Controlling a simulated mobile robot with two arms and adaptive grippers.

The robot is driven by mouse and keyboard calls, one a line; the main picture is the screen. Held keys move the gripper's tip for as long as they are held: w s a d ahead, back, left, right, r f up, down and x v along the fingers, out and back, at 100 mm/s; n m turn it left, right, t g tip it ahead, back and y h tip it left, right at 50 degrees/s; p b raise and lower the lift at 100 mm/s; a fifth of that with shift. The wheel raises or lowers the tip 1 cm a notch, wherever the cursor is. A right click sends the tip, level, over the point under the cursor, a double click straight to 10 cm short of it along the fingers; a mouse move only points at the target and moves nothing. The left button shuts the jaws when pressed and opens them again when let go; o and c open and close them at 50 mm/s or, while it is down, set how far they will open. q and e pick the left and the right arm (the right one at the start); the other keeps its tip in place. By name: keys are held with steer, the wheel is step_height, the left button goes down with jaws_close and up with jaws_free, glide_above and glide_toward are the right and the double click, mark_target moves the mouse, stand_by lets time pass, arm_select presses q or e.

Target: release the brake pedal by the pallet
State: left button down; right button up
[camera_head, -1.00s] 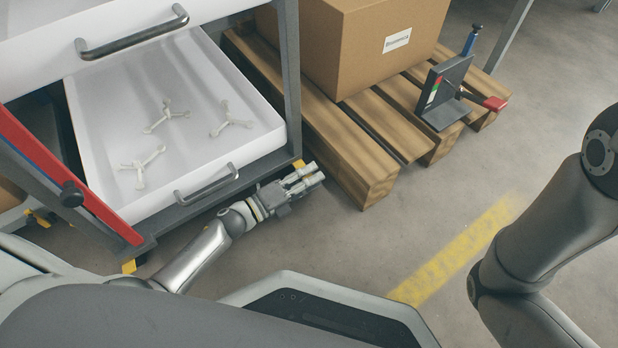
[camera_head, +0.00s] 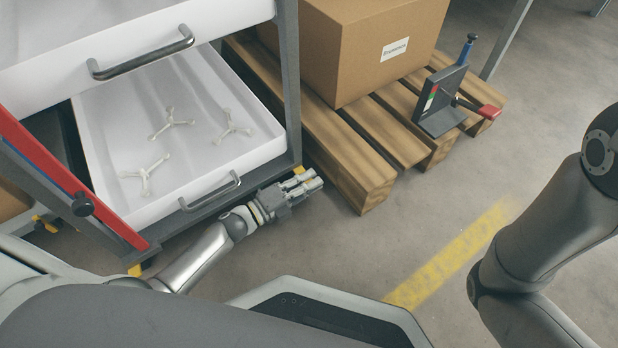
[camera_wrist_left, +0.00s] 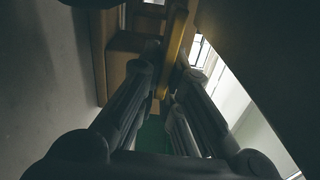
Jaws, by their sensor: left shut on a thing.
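The yellow brake pedal by the pallet (camera_head: 298,169) shows only as a small piece at the foot of the grey rack's near right post, partly hidden by my left gripper. My left gripper (camera_head: 310,181) is low there, between the rack corner and the pallet (camera_head: 362,192). In the left wrist view its two fingers (camera_wrist_left: 168,72) lie on either side of a yellow bar (camera_wrist_left: 176,40), which I take for the pedal, and are shut on it. Whether the pedal is up or down cannot be told. My right arm shows at the right edge, its gripper out of frame.
The rack holds an open white drawer (camera_head: 100,170) with several pale three-armed parts. The pallet carries a cardboard box (camera_head: 370,50) and a dark stand (camera_head: 440,102) with red and blue handles. Other yellow pedals (camera_head: 135,269) show at the rack's left. The floor by the yellow stripe is clear.

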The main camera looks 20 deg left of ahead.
arm_select(q)
steer(key=r+n+p, duration=0.1)
steer(key=n+p, duration=0.2)
steer(key=shift+a+r, duration=0.1)
steer(key=shift+r, duration=0.3)
steer(key=shift+w+a+r+n+p, duration=0.1)
steer(key=shift+r+n+p, duration=0.2)
steer(key=shift+n+p, duration=0.6)
steer(key=c, duration=1.6)
jaws_free()
steer(key=shift+a, duration=0.1)
steer(key=v, duration=1.2)
